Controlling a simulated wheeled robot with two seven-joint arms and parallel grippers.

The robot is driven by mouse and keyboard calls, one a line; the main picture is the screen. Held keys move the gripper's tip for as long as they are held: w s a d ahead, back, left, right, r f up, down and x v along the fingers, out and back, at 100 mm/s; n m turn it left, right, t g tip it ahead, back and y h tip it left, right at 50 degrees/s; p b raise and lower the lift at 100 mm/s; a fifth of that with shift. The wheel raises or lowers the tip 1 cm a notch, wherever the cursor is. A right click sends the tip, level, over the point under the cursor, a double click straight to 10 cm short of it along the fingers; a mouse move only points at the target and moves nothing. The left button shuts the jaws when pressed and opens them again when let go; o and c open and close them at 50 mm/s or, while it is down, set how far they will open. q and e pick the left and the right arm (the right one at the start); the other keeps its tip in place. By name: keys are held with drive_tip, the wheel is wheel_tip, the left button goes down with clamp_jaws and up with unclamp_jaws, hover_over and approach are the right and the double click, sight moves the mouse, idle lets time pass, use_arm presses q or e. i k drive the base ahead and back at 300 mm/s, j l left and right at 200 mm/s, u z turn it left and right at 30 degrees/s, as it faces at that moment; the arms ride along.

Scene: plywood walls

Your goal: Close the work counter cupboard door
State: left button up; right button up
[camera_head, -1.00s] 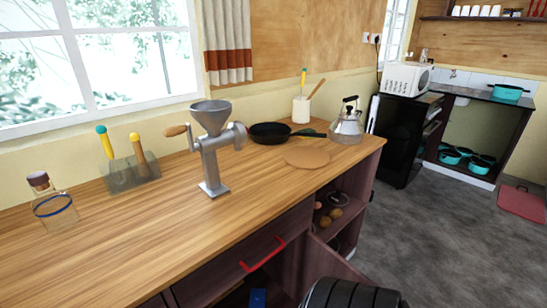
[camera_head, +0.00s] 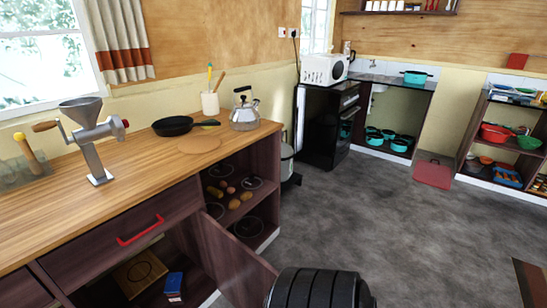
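The work counter (camera_head: 150,170) runs along the left side under the window. Its cupboard door (camera_head: 228,258) stands open, swung out into the room to the right of the cupboard opening. Inside the opening I see a wooden box (camera_head: 140,272) and a small blue box (camera_head: 174,284). A drawer with a red handle (camera_head: 140,231) is shut above the opening. A black ribbed rounded part, likely mine, shows at the bottom edge beside the door; whether it touches the door I cannot tell. Neither gripper shows.
Open shelves (camera_head: 262,205) with food and plates stand right of the cupboard. A grinder (camera_head: 90,140), pan (camera_head: 172,126) and kettle (camera_head: 244,112) stand on the counter. Grey floor (camera_head: 390,230) is free to the right.

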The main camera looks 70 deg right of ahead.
sight(244, 278)
drive_tip(key=k+l, duration=0.45)
drive_tip(key=l, duration=0.25)
drive_tip(key=k+l, duration=0.25)
drive_tip(key=k+l+z, duration=0.1)
drive_tip(key=l, duration=0.35)
drive_tip(key=i+l, duration=0.15)
drive_tip(key=l, duration=0.2)
drive_tip(key=i+l, duration=0.1)
drive_tip(key=l, duration=0.25)
drive_tip(key=i+l, duration=0.15)
drive_tip(key=l, duration=0.2)
drive_tip(key=i+l, duration=0.1)
drive_tip(key=l, duration=0.25)
